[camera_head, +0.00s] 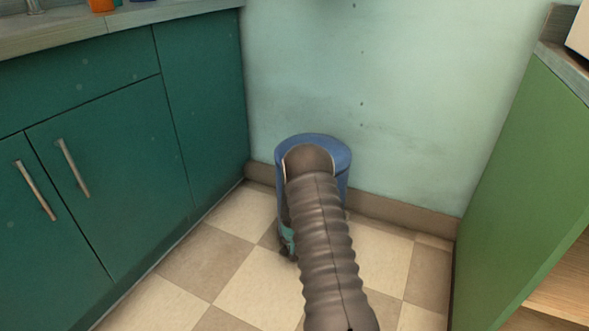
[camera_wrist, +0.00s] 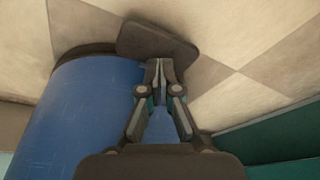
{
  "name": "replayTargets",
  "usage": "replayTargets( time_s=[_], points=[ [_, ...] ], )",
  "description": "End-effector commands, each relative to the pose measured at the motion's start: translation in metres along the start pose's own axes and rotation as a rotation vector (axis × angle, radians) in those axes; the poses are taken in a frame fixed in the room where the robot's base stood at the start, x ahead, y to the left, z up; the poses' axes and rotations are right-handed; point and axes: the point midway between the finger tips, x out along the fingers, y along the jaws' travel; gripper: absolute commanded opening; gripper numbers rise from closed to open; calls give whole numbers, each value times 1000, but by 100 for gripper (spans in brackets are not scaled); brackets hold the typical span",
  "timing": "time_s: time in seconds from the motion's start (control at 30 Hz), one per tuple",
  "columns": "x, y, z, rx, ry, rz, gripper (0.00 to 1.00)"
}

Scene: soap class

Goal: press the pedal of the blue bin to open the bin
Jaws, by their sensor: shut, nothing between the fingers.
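The blue bin (camera_head: 338,153) stands on the floor by the back wall, behind my arm in the head view. My arm hides much of its front and top, so I cannot tell the lid's state well. In the wrist view the bin's blue body (camera_wrist: 88,115) fills the lower left. Its dark, flat pedal (camera_wrist: 150,38) sticks out from the base near the top middle. My gripper (camera_wrist: 159,66) is shut and empty, its tips at the pedal's near edge in the picture; I cannot tell whether they touch. In the head view my gripper (camera_head: 288,246) is mostly hidden beside the bin's lower left.
Teal cabinets (camera_head: 110,160) with a counter line the left side. A green shelf unit (camera_head: 520,180) stands at the right. A brown baseboard (camera_head: 400,213) runs along the wall behind the bin. The checkered floor (camera_head: 250,295) is clear in front.

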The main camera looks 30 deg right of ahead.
Motion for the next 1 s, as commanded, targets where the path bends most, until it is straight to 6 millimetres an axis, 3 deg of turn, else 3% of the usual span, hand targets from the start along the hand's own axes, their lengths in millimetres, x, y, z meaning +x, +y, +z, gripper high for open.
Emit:
replayTargets(
  time_s=[0.47, 1.0],
  points=[
    [1, 0, 0, 0, 0, 0, 0],
    [36, 0, 10, 0, -2, 0, 0]
  ],
)
